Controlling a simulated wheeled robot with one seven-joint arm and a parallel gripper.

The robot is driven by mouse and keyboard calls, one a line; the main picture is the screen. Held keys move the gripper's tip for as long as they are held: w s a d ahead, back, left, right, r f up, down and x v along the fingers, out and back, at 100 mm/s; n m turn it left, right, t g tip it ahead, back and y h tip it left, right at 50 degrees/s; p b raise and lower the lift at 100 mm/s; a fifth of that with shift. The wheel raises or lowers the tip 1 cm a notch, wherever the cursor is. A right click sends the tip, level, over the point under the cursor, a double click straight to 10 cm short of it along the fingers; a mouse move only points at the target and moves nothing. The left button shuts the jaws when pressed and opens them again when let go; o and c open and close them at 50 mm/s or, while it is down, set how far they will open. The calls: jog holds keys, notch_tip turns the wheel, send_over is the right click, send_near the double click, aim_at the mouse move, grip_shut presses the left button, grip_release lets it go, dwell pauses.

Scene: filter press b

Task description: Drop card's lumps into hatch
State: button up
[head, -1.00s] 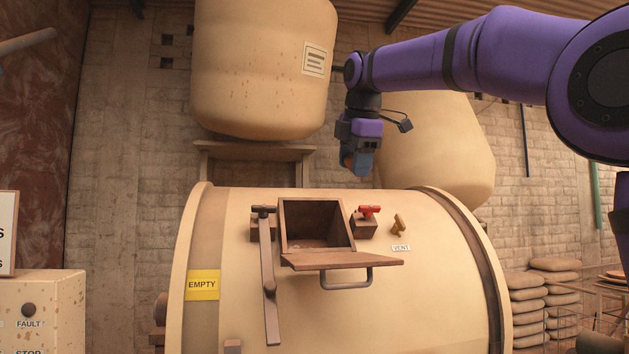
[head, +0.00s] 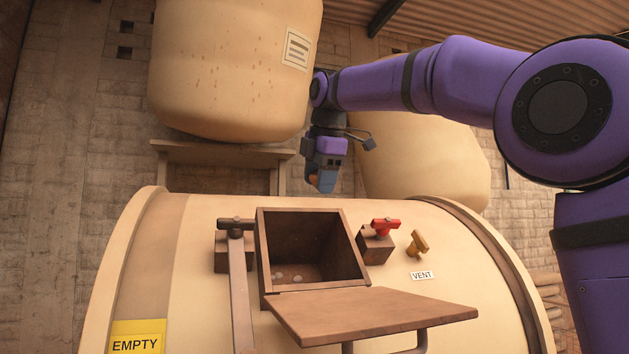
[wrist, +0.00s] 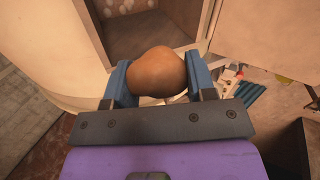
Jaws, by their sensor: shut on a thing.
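My gripper (head: 321,182) is above and behind the cream drum, up and to the right of the open hatch (head: 312,260) in the head view. In the wrist view my gripper (wrist: 157,82) is shut on a rounded brown lump (wrist: 156,72). No card is readable.
A red-handled valve (head: 384,227) and a brass vent tap (head: 417,244) stand right of the hatch. A long lever (head: 240,290) runs down its left side. Large bulging vessels (head: 235,70) hang behind. A yellow EMPTY label (head: 138,338) is at lower left.

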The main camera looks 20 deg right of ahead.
jog(key=w+r+x, duration=0.1)
jog(key=w+x, duration=0.1)
jog(key=x, duration=1.4)
jog(key=shift+w, duration=0.3)
jog(key=o, duration=1)
jog(key=v, duration=1)
jog(key=shift+s+r, duration=0.15)
jog(key=shift+r, duration=0.2)
